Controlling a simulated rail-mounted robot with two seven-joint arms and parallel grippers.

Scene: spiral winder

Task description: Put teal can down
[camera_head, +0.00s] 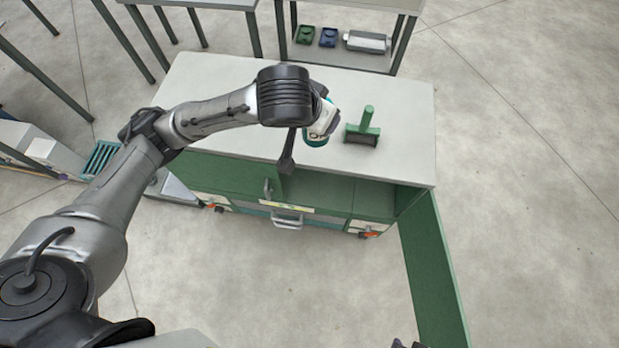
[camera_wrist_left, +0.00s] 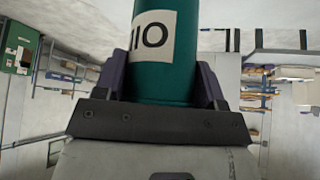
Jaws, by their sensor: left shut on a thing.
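The teal can (camera_wrist_left: 165,65) has a white label with dark characters and stands between the two fingers of my left gripper (camera_wrist_left: 160,90) in the left wrist view. The gripper is shut on it. In the head view the teal can (camera_head: 317,140) shows only in part beside the left gripper (camera_head: 321,122), over the light top of the green cabinet (camera_head: 400,110). The wrist hides much of the can. I cannot tell whether the can touches the cabinet top. My right gripper is not clearly in view.
A green scraper-like tool (camera_head: 364,128) stands on the cabinet top just right of the can. The cabinet's right door (camera_head: 432,265) hangs open, and its front compartment is open. Clear top lies left and right. A shelf table (camera_head: 345,55) stands behind.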

